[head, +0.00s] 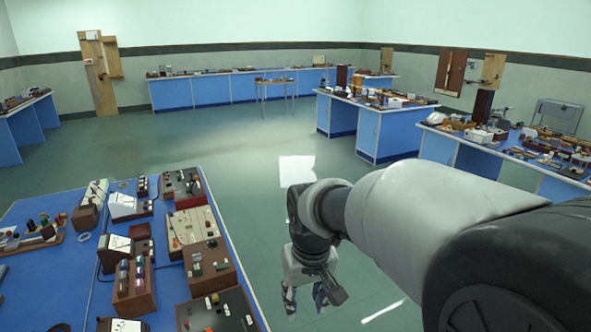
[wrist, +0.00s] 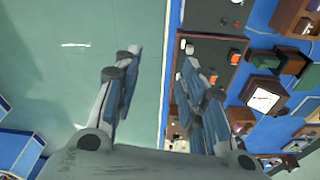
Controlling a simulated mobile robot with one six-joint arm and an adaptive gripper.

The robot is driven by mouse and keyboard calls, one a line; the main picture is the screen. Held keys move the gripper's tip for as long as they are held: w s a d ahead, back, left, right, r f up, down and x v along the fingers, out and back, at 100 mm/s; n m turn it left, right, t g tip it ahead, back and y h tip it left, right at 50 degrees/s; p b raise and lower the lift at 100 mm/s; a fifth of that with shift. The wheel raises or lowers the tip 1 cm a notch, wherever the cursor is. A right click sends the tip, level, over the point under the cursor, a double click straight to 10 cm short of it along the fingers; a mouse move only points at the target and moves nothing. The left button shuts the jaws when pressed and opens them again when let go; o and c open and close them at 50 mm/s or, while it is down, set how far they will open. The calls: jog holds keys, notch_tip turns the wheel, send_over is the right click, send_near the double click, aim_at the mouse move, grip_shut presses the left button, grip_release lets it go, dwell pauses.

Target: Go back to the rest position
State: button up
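My gripper (head: 305,297) hangs at the end of my arm in the head view, over the floor just right of the near blue bench (head: 232,262). In the wrist view my gripper (wrist: 157,95) shows its two fingers spread apart with nothing between them. Below the fingers are the green floor (wrist: 70,70) on the left and the edge of a blue bench with dark instrument boxes on the right. The gripper touches nothing that I can see.
The near bench carries meters, a wooden box (head: 134,285) and several instrument boxes. Another blue bench (head: 437,147) stands at the right, partly behind my arm. A bench (head: 210,91) runs along the back wall. The floor (head: 245,150) between the benches is clear.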

jog(key=s+d+r+m+t, duration=0.1)
jog(key=s+d, duration=0.3)
jog(key=s, duration=0.3)
jog(key=s+d+r+m+t, duration=0.1)
jog(key=s+d, duration=0.3)
jog(key=s, duration=0.3)
jog(key=s+d+r+m+b, duration=0.1)
jog(key=s+d+r, duration=0.1)
jog(key=s+d, duration=0.2)
jog(key=s, duration=0.3)
jog(key=shift+s+d+t, duration=0.15)
jog(key=shift+s+t, duration=0.15)
jog(key=shift+t, duration=0.1)
